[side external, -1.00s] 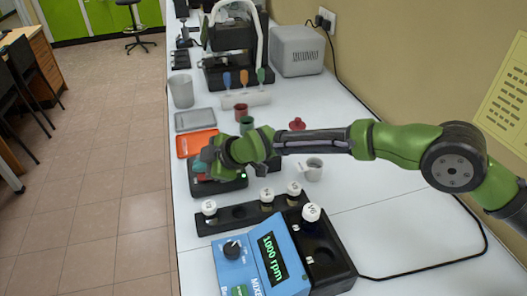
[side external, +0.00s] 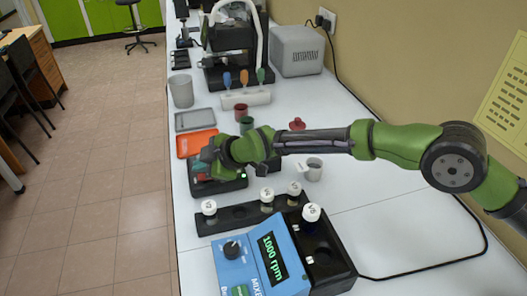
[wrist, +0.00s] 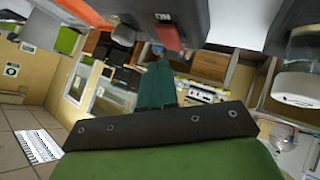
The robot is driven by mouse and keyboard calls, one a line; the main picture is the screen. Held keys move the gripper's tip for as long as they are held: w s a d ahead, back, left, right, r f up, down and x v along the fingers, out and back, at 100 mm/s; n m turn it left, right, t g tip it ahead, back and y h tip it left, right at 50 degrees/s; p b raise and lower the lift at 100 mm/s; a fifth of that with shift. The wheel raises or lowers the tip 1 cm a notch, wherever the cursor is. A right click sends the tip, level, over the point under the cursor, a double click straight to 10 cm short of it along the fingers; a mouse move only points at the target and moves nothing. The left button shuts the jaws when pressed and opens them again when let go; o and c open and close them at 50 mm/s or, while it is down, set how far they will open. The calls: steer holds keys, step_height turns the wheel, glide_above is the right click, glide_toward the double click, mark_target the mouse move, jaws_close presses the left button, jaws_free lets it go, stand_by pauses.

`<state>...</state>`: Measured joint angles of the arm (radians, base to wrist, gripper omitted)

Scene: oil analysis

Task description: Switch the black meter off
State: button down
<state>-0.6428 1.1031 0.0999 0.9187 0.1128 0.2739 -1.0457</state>
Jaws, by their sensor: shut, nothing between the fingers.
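The black meter (side external: 228,185) lies low and flat on the white bench, partly hidden under my gripper in the side view. In the wrist view, the dark body (wrist: 190,12) at the top carries a white label and a red part (wrist: 167,36), which looks like a switch. My gripper (side external: 200,168) is over the left part of the meter. In the wrist view its teal fingers (wrist: 157,68) are together and empty, with their tips just below the red part. I cannot tell whether they touch it.
A black rack (side external: 240,217) with white-capped vials and a blue mixer (side external: 255,262) reading 1000 rpm stand in front. An orange tray (side external: 193,143), a grey tray (side external: 195,121) and dark green and red cups are behind. A small grey cup (side external: 314,171) stands to the right.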

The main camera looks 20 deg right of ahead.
steer(key=shift+f, duration=0.1)
stand_by(0.4)
steer(key=shift+f, duration=0.3)
steer(key=shift+a+f, duration=0.1)
steer(key=shift+f, duration=0.25)
stand_by(0.5)
steer(key=shift+r, duration=0.1)
steer(key=shift+r, duration=0.7)
steer(key=shift+d+r, duration=0.25)
steer(key=shift+r, duration=1)
steer(key=shift+d+r, duration=0.2)
steer(key=shift+r, duration=1)
